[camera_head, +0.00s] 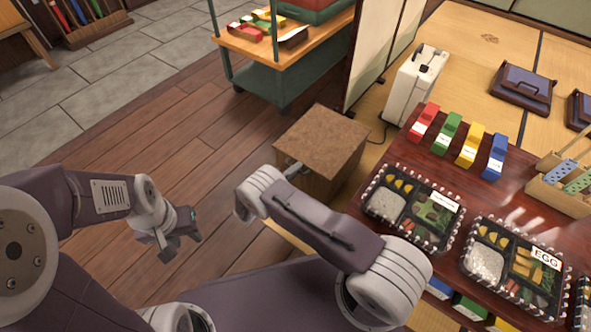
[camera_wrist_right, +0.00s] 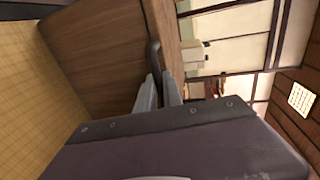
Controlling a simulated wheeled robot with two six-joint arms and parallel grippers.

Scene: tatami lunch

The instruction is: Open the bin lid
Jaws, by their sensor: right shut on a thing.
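The bin (camera_head: 318,187) is a brown wooden box on the floor, left of the dark red table. Its speckled brown lid (camera_head: 325,138) lies flat on top and looks closed. My right gripper (camera_head: 292,169) is at the bin's near left side, just below the lid edge. In the right wrist view its fingers (camera_wrist_right: 159,92) are shut on a dark bar handle (camera_wrist_right: 155,55) at the edge of the wooden panel (camera_wrist_right: 100,60). The grip itself is partly hidden in the head view by my right arm. My left gripper (camera_head: 178,238) is open and empty above the floor.
The dark red table (camera_head: 400,175) holds bento boxes (camera_head: 412,207) and several coloured blocks (camera_head: 447,130) close to the bin's right. A white case (camera_head: 415,75) stands behind. A green cart (camera_head: 285,60) is at the back. The wooden floor (camera_head: 180,140) at left is clear.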

